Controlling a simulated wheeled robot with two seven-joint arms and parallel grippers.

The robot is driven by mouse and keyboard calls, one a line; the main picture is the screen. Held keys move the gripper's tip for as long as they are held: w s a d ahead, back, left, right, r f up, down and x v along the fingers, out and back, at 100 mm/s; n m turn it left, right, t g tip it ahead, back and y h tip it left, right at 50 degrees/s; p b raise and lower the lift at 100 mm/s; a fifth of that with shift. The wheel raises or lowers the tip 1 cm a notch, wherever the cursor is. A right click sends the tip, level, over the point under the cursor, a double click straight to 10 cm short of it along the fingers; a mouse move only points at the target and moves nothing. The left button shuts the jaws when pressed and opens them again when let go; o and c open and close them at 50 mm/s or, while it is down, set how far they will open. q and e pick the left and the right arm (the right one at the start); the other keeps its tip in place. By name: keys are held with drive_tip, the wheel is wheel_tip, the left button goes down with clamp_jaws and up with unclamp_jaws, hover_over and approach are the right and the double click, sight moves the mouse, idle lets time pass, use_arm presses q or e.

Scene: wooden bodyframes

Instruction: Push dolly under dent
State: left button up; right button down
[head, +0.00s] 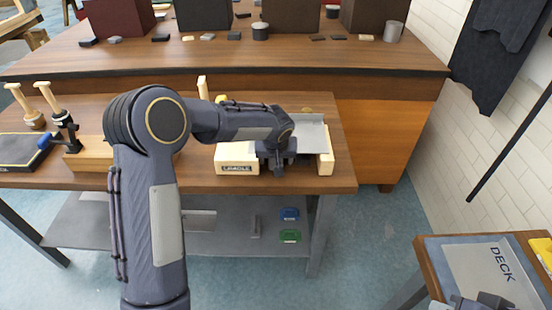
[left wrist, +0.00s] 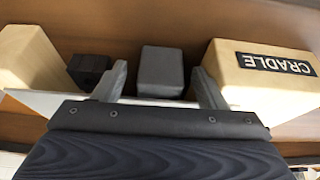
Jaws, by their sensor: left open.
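My left gripper (head: 278,165) is at the cradle on the bench, open, pointing at the gap between the cradle's two pale wooden blocks. The left block (head: 237,160) carries the label CRADLE, and it also shows in the left wrist view (left wrist: 232,85). A grey metal panel (head: 312,135) lies across the cradle. In the left wrist view, a grey block (left wrist: 161,70), which looks like the dolly, is between the open fingers (left wrist: 158,88). Contact with them cannot be told. A smaller black block (left wrist: 88,72) is left of the fingers. No dent is visible.
Wooden-handled tools (head: 50,100) and a black board (head: 18,150) are at the bench's left. A DECK-labelled plate (head: 495,270) is at lower right, with part of my right gripper (head: 488,301) at the frame edge.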

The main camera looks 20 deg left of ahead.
use_arm(q)
drive_tip(key=v, duration=0.7)
drive_tip(key=shift+r, duration=0.35)
drive_tip(key=shift+s, duration=0.15)
drive_tip(key=s+a+r+h+p, duration=0.1)
drive_tip(key=s+a+r, duration=0.25)
drive_tip(key=s, duration=0.55)
drive_tip(key=s+a+r+h+p, duration=0.1)
drive_tip(key=s+a+r, duration=0.1)
drive_tip(key=s+r, duration=0.45)
drive_tip(key=s+d+f+h, duration=0.1)
drive_tip(key=s, duration=0.8)
drive_tip(key=s+d+f+m+t+h+p, duration=0.1)
drive_tip(key=s+d+f+h, duration=0.1)
drive_tip(key=s, duration=0.7)
